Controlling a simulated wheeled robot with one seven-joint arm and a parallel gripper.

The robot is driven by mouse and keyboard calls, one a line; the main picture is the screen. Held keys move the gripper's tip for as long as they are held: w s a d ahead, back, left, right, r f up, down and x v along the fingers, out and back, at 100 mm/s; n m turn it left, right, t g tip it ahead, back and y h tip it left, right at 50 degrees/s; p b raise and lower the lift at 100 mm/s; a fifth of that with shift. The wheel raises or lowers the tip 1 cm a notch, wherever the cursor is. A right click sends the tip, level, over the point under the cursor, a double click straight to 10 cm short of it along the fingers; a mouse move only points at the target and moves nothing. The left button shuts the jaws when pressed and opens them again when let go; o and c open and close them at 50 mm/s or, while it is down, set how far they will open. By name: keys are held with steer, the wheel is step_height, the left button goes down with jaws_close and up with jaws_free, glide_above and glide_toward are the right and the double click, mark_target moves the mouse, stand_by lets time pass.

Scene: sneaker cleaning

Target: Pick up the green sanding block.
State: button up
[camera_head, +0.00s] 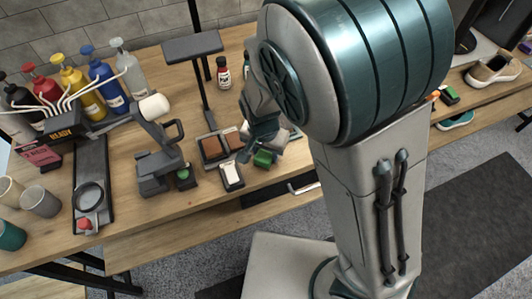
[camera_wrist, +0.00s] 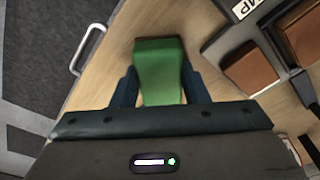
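The green sanding block (camera_head: 264,158) is at the front part of the wooden table, just under my gripper (camera_head: 260,141). In the wrist view, the green block (camera_wrist: 161,72) lies between the two dark blue fingers of my gripper (camera_wrist: 161,78). One finger runs along each side of it, very close. I cannot tell whether the fingers press on it or whether it is lifted off the table. The near end of the block is hidden by my gripper's body.
A white block in a dark holder (camera_head: 232,176) stands just left. Brown blocks (camera_head: 215,147) sit in a dark tray behind it, near a stand (camera_head: 200,82). A metal handle (camera_wrist: 86,48) is at the table's front edge.

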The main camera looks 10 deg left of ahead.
steer(key=shift+c, duration=0.5)
steer(key=shift+r, duration=0.45)
step_height(320, 180, up, 4)
steer(key=shift+f+p, duration=0.15)
steer(key=shift+p, duration=0.15)
steer(key=w+d+r+b, duration=0.1)
steer(key=w+d+r, duration=0.5)
steer(key=d, duration=0.3)
steer(key=shift+w+d+r, duration=0.15)
steer(key=shift+w+r, duration=0.05)
steer(key=shift+w, duration=0.3)
steer(key=shift+o, duration=0.9)
